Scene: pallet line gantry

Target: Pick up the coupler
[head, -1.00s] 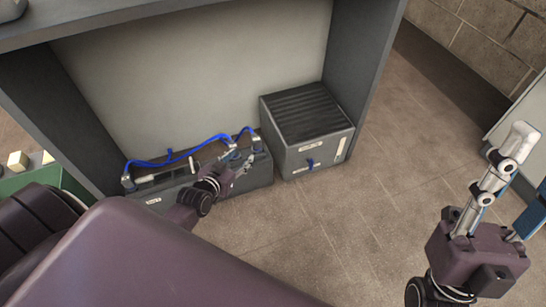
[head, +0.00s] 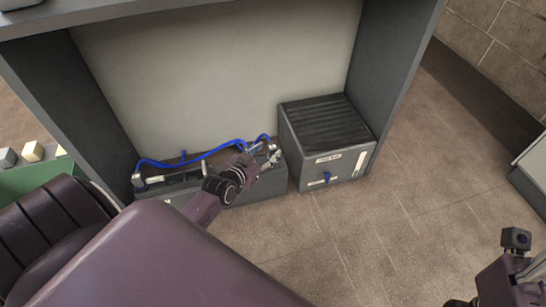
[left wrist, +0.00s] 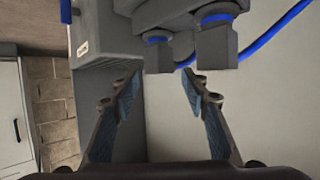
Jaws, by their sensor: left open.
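My left gripper (head: 270,156) is at the right end of a low grey unit (head: 240,193) on the floor, where blue hose fittings sit. In the left wrist view my left gripper (left wrist: 160,84) is open, with its two fingers apart and nothing between the pads. Two grey blocky fittings with blue rings, a left one (left wrist: 158,55) and a right one (left wrist: 214,42), stand just beyond the fingertips. I cannot tell which is the coupler. In the head view the gripper partly hides them. My right gripper is mostly cut off at the lower right edge.
A blue hose (head: 205,152) runs along the low unit. A grey ribbed-top box (head: 330,160) stands close on its right. A grey frame (head: 395,75) and pale back panel (head: 215,70) enclose the area. The floor (head: 350,240) in front is clear.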

